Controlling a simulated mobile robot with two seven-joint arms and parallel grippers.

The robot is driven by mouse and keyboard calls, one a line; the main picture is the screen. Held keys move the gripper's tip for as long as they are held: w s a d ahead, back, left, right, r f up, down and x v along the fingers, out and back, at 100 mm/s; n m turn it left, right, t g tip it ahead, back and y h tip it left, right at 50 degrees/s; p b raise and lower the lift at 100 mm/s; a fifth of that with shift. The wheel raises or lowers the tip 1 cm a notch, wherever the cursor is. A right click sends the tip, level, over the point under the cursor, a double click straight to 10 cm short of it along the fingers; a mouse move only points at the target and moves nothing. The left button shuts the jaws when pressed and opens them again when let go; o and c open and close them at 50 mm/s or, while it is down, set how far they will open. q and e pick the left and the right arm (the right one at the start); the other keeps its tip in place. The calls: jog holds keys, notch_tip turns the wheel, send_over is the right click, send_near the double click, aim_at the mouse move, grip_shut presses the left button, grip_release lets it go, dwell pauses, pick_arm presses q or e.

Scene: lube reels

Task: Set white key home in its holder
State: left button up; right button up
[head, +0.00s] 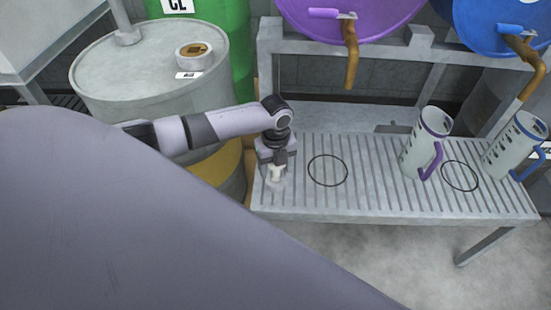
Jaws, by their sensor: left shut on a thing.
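My left gripper (277,165) reaches in from the left and points down over the left end of the slatted metal bench. It is shut on a small pale thing (275,174), which looks like the white key. The key shows only as a light patch below the fingers, and I cannot tell whether it touches the bench or a holder. No holder for it can be made out; the gripper may hide it. My right gripper is not in view.
The slatted bench (380,200) has a black ring (328,170) and another ring (460,176). A purple-handled jug (424,145) and a blue-handled jug (515,145) stand at right. Purple (365,12) and blue (480,20) drums with taps hang above. A grey drum (130,75) stands left.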

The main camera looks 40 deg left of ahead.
pick_arm(q)
jog(key=shift+f+b, duration=0.35)
jog(key=shift+f, duration=0.35)
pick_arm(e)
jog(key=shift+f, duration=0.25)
pick_arm(q)
jog(key=o, duration=1.2)
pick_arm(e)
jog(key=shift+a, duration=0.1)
pick_arm(q)
notch_tip(320, 180, up, 3)
jog(key=shift+f+p, duration=0.1)
jog(key=shift+p, duration=0.55)
notch_tip(320, 180, up, 4)
jog(key=shift+f+p, duration=0.15)
jog(key=shift+p, duration=0.4)
jog(key=shift+r, duration=0.4)
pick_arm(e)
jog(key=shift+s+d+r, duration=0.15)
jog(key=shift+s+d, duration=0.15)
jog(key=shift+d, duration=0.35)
